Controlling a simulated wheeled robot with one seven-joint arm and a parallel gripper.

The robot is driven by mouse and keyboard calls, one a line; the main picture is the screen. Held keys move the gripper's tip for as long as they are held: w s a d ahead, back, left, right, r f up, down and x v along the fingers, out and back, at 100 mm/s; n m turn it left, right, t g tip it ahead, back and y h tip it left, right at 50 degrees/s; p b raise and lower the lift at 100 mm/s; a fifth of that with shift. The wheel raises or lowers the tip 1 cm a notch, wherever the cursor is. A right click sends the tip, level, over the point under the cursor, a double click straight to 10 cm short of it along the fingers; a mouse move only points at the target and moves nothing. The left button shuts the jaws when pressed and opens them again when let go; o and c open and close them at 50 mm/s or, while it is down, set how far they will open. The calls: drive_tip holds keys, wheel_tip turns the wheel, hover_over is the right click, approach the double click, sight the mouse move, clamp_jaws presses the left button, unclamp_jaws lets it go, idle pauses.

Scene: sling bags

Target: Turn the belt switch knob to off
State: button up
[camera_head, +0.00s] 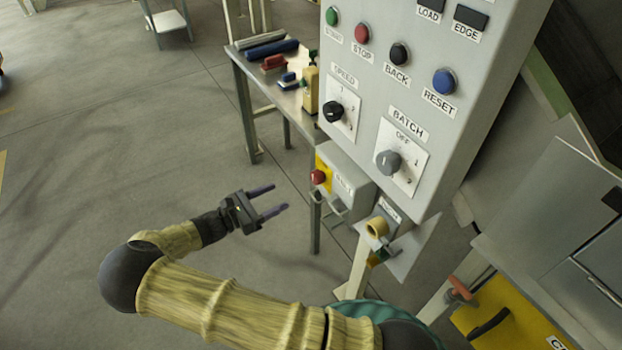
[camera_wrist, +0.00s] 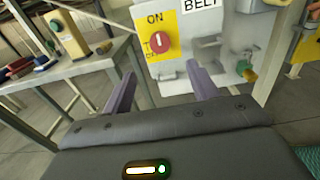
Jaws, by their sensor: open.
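The belt switch knob (camera_head: 318,177) is a small red knob on a yellow plate, on the side of a grey box (camera_head: 345,180) below the main panel. In the wrist view the red knob (camera_wrist: 159,43) has a pale mark standing about upright, near the word ON. The label BELT is on the box beside it. My gripper (camera_head: 276,200) is open and empty, to the left of the box and lower than the knob. In the wrist view its two fingers (camera_wrist: 160,85) point towards the box, with the knob beyond and between them, apart from it.
The main panel (camera_head: 435,90) carries several buttons, a black SPEED knob (camera_head: 333,111) and a grey BATCH knob (camera_head: 388,162). A yellowish round fitting (camera_head: 377,228) sits below the box. A metal table (camera_head: 262,88) with tools stands behind. The floor left of my gripper is clear.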

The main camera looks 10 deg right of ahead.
sight(313, 180)
drive_tip(key=p+x, duration=0.1)
drive_tip(key=x, duration=1.1)
drive_tip(key=shift+d, duration=0.2)
drive_tip(key=shift+c, duration=0.5)
drive_tip(key=c, duration=0.9)
drive_tip(key=shift+p, duration=0.3)
